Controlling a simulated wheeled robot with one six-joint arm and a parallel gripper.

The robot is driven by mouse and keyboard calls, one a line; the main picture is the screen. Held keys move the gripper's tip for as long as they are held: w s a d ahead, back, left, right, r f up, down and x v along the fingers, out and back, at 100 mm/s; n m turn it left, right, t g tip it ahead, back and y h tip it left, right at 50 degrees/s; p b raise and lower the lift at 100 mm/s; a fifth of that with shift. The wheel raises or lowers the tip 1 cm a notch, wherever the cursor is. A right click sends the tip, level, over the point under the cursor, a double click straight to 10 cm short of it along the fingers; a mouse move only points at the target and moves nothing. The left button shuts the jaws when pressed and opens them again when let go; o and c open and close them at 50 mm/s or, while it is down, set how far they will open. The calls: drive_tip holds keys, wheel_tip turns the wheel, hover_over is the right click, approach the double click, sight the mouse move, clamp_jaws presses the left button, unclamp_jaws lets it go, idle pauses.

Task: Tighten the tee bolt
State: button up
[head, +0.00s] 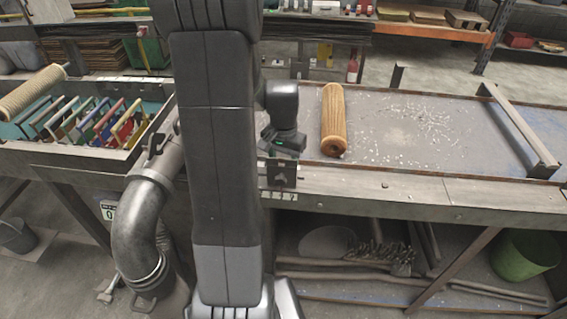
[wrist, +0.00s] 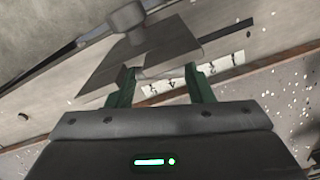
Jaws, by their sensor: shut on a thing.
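In the head view my gripper (head: 284,155) is low at the bench's front edge, just above a small dark clamp block (head: 282,176). Its fingertips are hard to make out there. In the wrist view my gripper (wrist: 161,84) has its green fingers on both sides of a grey metal bar, seemingly the tee bolt (wrist: 162,73), and is shut on it. A flat grey plate (wrist: 110,72) and a round grey knob (wrist: 127,17) show just beyond the fingers. The bolt's lower part and thread are hidden.
White bits litter the bench top (head: 450,160). A grey elbow duct (head: 140,230) and a rack of coloured frames (head: 85,120) are at left. A raised bar (head: 520,130) crosses the bench's right end.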

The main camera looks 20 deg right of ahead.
drive_tip(key=shift+m, duration=1)
drive_tip(key=o, duration=1)
